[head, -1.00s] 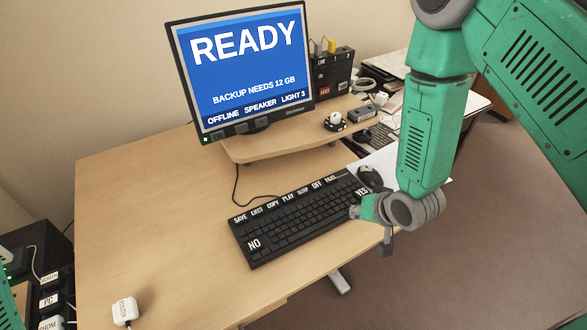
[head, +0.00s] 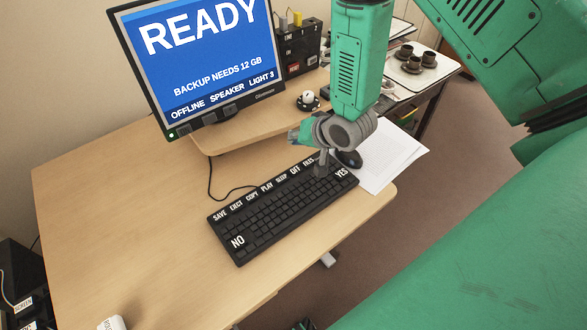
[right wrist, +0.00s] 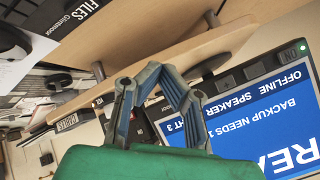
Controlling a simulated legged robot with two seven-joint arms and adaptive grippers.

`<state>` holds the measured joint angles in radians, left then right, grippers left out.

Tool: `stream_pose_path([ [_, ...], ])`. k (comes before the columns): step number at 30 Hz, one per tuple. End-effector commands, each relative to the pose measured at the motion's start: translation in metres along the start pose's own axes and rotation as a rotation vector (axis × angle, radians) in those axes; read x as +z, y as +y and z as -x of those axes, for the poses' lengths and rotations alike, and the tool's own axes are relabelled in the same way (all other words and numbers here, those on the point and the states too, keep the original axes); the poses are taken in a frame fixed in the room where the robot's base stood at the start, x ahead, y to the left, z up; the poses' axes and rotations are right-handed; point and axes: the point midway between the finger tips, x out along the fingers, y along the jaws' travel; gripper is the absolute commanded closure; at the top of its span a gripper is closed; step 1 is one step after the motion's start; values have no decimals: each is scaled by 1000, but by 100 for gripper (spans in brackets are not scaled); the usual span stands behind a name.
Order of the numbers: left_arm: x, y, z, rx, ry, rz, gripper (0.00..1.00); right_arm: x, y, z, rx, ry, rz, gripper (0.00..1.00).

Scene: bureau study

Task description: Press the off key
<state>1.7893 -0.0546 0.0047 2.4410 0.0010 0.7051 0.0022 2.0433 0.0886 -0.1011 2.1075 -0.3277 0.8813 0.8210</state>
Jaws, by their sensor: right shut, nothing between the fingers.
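The black keyboard (head: 275,210) lies on the desk. The off key, with its white OFF label (head: 295,169), is in its top row, between SLEEP and FILES. My right gripper (head: 293,137) is shut and empty. In the head view it appears just beyond the top row, pointing left towards the monitor; I cannot tell its exact height. In the right wrist view its fingers (right wrist: 165,73) are together, with the FILES label (right wrist: 84,13) at top left; the off key is not visible there. My left gripper is not in view.
The monitor (head: 190,60) shows READY and stands on a wooden shelf (head: 245,127) behind the keyboard. A black mouse (head: 349,159) and white paper (head: 395,158) are right of the keyboard.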

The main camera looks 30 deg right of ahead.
Motion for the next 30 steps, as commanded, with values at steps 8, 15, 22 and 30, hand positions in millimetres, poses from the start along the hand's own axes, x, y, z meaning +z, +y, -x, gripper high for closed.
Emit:
stream_pose_path([
  [8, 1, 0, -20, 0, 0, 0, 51, 11, 12, -15, 1, -1, 2, 100],
  [15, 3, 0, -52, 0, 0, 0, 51, 29, 29, -39, 1, -2, 3, 100],
  [22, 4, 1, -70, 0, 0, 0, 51, 42, 43, -57, 1, -1, -1, 100],
  [30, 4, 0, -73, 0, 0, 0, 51, 44, 45, -61, 0, 0, 0, 100],
])
